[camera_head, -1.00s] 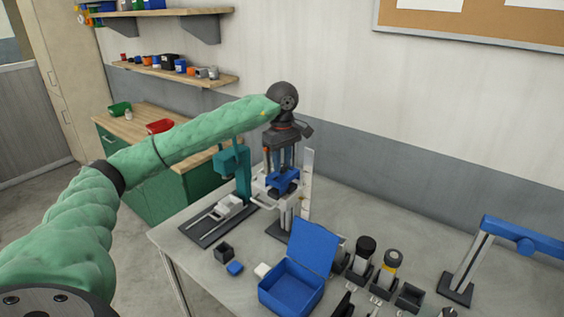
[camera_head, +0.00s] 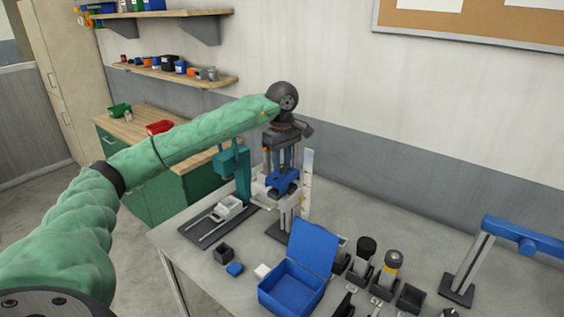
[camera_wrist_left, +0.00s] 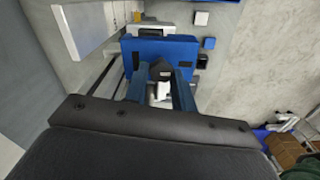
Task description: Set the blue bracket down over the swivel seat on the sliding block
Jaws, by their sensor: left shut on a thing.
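The blue bracket (camera_head: 283,182) is at the upright stand in the middle of the head view. My left gripper (camera_head: 284,163) points down from above and is shut on it. In the left wrist view the bracket (camera_wrist_left: 150,47) lies across the ends of my left gripper's two fingers (camera_wrist_left: 158,84). A pale block (camera_head: 263,188) on the stand sits close under and beside the bracket; it looks like the sliding block. The bracket hides the swivel seat, and I cannot tell whether they touch. My right gripper is out of view.
A white upright scale (camera_head: 307,182) stands close right of the bracket. A teal post (camera_head: 241,172) and a railed black base (camera_head: 205,231) stand left. The table's right-middle is clear.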

